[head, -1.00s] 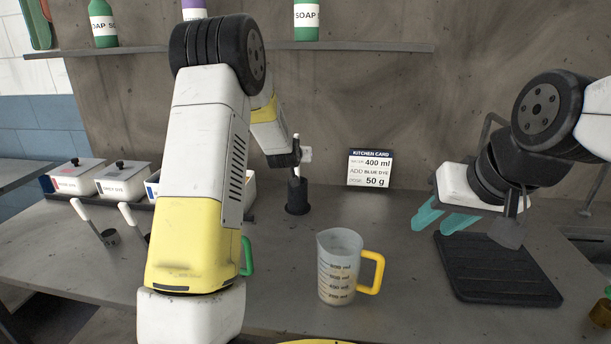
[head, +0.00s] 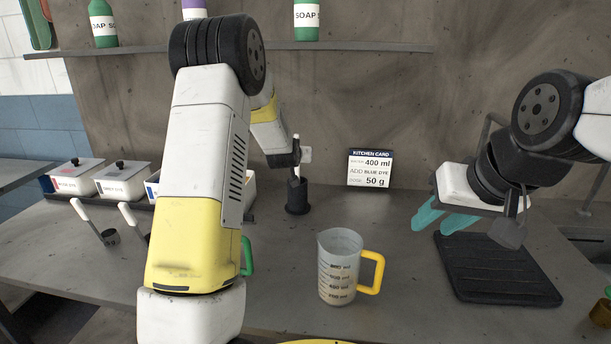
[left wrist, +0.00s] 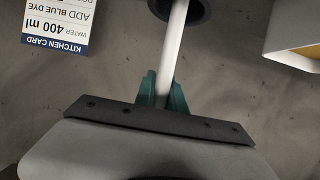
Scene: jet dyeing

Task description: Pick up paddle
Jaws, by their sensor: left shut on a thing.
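The paddle's white handle (left wrist: 172,60) stands upright in a black holder (head: 297,197) at the back middle of the counter; its top shows in the head view (head: 296,143). Its lower end is hidden in the holder. My left gripper (left wrist: 162,90) is shut on the handle, its teal fingers on either side, above the holder. In the head view my own arm hides most of this gripper. My right gripper (head: 441,219) is open and empty, with its teal fingers apart, over the counter at the right.
A measuring jug (head: 338,268) with a yellow handle stands front middle. A kitchen card (head: 370,168) stands at the wall. Lidded dye boxes (head: 122,180) and scoops (head: 92,222) are at the left. A black ribbed mat (head: 495,268) lies right. A shelf (head: 360,46) runs above.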

